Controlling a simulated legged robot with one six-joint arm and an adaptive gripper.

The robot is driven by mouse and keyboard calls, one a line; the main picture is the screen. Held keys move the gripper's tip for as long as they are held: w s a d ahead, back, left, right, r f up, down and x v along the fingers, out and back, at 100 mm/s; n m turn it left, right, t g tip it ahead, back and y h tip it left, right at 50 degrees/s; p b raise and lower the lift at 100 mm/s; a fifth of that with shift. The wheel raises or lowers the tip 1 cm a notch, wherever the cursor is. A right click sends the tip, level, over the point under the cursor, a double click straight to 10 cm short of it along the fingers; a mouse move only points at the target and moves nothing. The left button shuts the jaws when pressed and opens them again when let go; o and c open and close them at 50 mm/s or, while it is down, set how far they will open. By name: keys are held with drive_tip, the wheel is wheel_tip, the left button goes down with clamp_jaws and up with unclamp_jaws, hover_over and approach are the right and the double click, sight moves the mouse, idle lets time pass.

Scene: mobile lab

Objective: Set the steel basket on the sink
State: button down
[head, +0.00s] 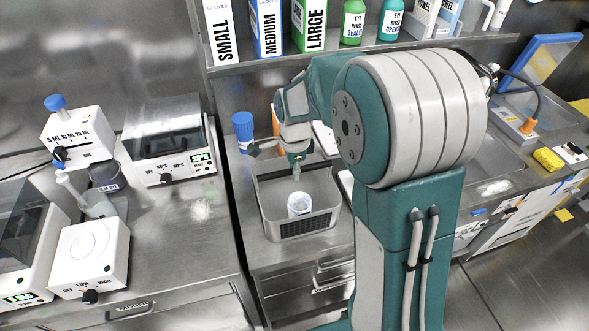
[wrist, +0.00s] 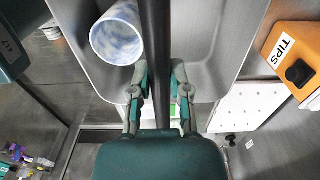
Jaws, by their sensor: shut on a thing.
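The steel basket (head: 262,200) is an open grey box with a dark slotted front, in the middle of the head view. A white and blue cup (head: 299,204) stands inside it, and the cup (wrist: 117,36) also shows in the wrist view. My gripper (head: 297,168) is above the basket's middle, pointing down. In the wrist view my gripper (wrist: 160,72) has its fingers on both sides of a dark bar (wrist: 155,30), which looks like the basket's handle. A recessed steel basin (head: 497,163), apparently the sink, is right of my arm and partly hidden by it.
A shelf with glove boxes (head: 267,25) and green bottles (head: 353,20) runs along the back. A blue-capped bottle (head: 243,128) stands behind the basket. An orange tips box (wrist: 298,62) is near.

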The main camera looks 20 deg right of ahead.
drive_tip(key=c, duration=0.6)
unclamp_jaws()
wheel_tip(320, 180, up, 12)
drive_tip(key=s+r+n+t, duration=0.1)
drive_tip(key=s+n+t, duration=0.1)
drive_tip(key=s+n, duration=0.4)
drive_tip(key=s+r+n+t, duration=0.1)
drive_tip(key=s+n, duration=0.5)
drive_tip(key=s, duration=0.2)
drive_tip(key=s+r+n+t, duration=0.1)
drive_tip(key=s+n+t, duration=0.1)
drive_tip(key=s+n, duration=0.4)
drive_tip(key=shift+s+t, duration=0.3)
drive_tip(key=shift+s, duration=0.65)
drive_tip(key=shift+d, duration=0.1)
